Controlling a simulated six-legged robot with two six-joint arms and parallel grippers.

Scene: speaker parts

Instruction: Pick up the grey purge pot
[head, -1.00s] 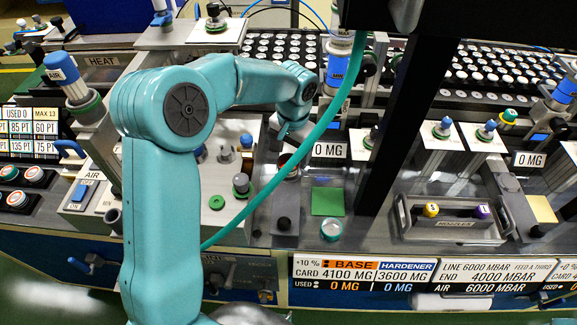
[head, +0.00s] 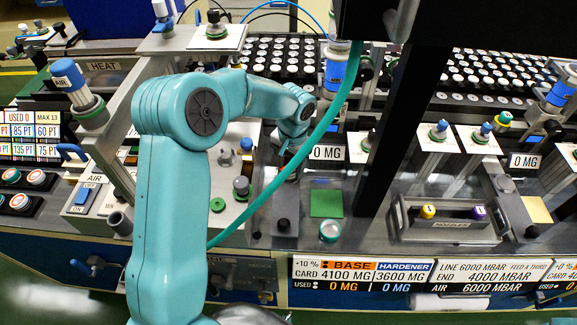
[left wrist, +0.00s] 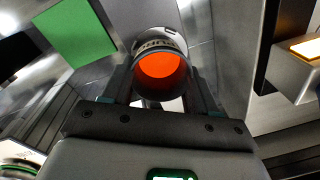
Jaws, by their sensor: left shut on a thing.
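The grey purge pot (left wrist: 157,45) shows in the left wrist view as a round pot with an orange inside and dark lettering on its wall. My left gripper (left wrist: 160,88) is shut on it, with one finger on each side. In the head view my left gripper (head: 293,168) is low at the bench, left of the green square. The pot is mostly hidden there behind the gripper and wrist. Whether it is clear of its support cannot be told. My right gripper is not in view.
A green hose (head: 262,196) hangs across the view beside my arm. A dark post (head: 397,140) stands to the right. A nozzle tray (head: 449,222) is further right.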

